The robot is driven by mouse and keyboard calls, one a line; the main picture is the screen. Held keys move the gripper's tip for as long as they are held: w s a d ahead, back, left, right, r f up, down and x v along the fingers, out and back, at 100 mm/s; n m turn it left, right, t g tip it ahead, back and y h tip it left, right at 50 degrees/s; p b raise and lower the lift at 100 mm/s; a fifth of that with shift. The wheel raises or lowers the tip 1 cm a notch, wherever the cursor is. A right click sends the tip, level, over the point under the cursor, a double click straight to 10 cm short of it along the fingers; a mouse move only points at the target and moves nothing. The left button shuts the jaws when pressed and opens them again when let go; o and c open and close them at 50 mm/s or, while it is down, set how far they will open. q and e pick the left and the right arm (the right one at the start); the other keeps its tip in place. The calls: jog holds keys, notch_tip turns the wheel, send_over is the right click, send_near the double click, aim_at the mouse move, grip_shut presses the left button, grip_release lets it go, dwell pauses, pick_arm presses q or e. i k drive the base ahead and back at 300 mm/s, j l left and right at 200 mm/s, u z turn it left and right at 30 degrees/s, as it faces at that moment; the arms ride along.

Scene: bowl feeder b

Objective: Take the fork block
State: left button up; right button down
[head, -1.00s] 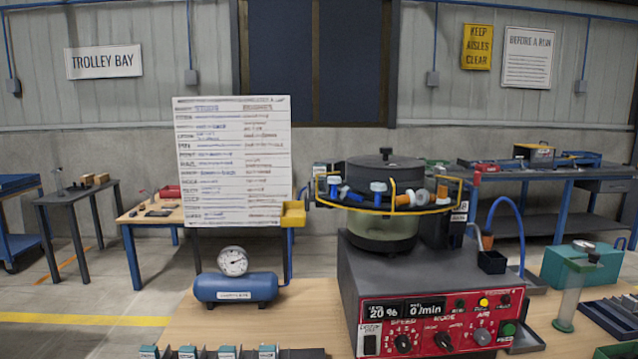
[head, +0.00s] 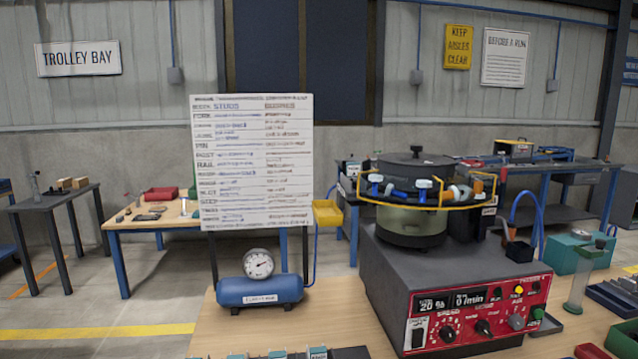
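Neither of my grippers is in view. I cannot pick out the fork block for certain. A row of small teal and white blocks (head: 277,355) is cut off by the bottom edge of the picture, in a dark rack at the front of the wooden bench. Their labels are too small and cropped to read. The bowl feeder (head: 408,222) stands on a grey and red control box (head: 462,312). Blue, white and orange parts lie around its rim.
A blue air tank (head: 258,290) with a gauge (head: 258,263) stands on the bench (head: 345,315), before a large white chart (head: 252,160). A yellow bin (head: 327,213) hangs beside the chart. A clear cylinder (head: 579,285) and dark trays (head: 612,300) stand at right.

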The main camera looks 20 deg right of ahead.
aim_at(352, 169)
jog(key=j+z, duration=0.35)
jog(key=i+j+z, duration=0.1)
jog(key=z, duration=0.2)
jog(key=j+z, duration=0.35)
jog(key=k+l, duration=0.05)
jog(key=l, duration=0.05)
